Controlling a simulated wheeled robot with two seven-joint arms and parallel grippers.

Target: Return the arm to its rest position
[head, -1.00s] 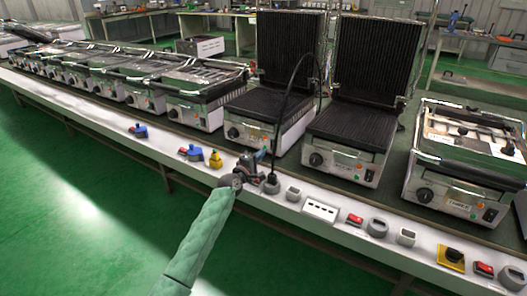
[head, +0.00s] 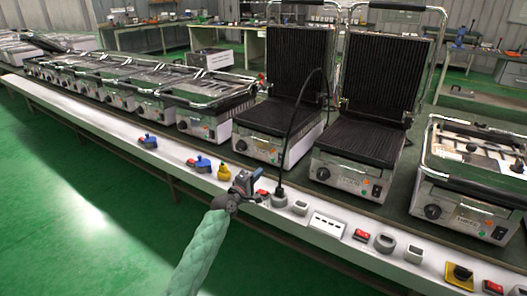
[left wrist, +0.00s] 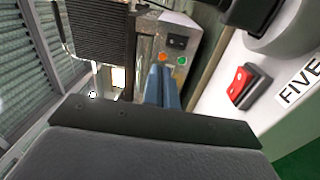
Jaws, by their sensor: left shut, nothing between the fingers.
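My left arm, in a green quilted sleeve, comes up from the bottom of the head view. Its gripper (head: 246,180) is over the front edge of the white panel strip, left of a round socket (head: 280,198) with a black plug and cable in it. The gripper is apart from the plug. In the left wrist view the blue fingers (left wrist: 162,86) are together with nothing between them. A red switch (left wrist: 242,84) beside a "FIVE" label shows to their right. My right gripper is in neither view.
Two open contact grills (head: 270,118) (head: 358,146) stand behind the strip, with a closed one (head: 470,180) to the right and several to the left. The strip carries blue plugs (head: 203,164), a yellow plug (head: 224,172) and switches. Green floor in front is clear.

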